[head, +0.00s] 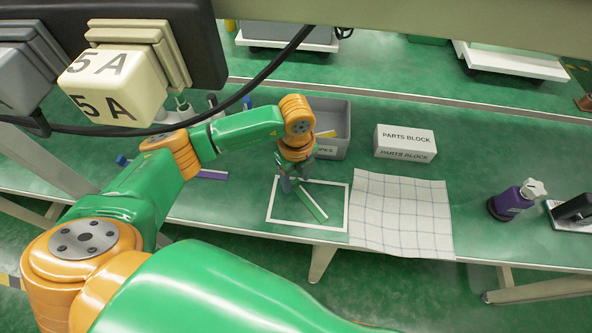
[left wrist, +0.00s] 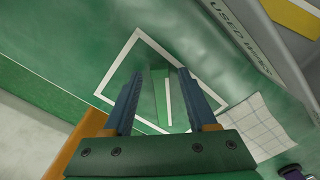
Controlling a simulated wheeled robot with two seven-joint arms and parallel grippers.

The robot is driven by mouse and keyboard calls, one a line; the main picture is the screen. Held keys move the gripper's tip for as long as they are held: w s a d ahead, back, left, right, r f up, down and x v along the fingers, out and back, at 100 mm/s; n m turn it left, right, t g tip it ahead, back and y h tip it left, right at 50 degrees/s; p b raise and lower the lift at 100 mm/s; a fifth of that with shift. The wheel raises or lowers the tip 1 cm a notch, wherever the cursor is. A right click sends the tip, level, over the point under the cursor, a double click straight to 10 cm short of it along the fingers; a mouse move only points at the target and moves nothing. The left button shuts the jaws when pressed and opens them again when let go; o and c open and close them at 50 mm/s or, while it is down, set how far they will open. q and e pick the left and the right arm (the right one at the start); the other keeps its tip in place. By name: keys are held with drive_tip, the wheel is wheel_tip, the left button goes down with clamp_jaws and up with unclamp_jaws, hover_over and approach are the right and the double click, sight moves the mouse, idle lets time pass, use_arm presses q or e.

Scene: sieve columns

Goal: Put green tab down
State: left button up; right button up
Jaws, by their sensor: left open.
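The green tab (head: 313,203) is a flat strip with a pale edge, inside a white square outline (head: 347,208) on the green bench. It seems to lie on the bench, slanting toward the lower right. My left gripper (head: 287,185) is over the outline's left part, at the tab's upper end. In the left wrist view my left gripper (left wrist: 160,76) has its two blue fingers apart, with the tab (left wrist: 157,95) showing between them and clear space on each side. Whether a finger touches it is hard to tell. My right gripper is not in view.
A grey bin (head: 338,132) with a yellow item in it stands just behind the gripper. A white parts block box (head: 404,142) and a checked cloth (head: 402,212) lie to the right. A purple strip (head: 213,175) lies left.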

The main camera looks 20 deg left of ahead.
use_arm(q)
wheel_tip(320, 180, up, 12)
drive_tip(key=shift+b, duration=0.45)
drive_tip(key=shift+f, duration=0.1)
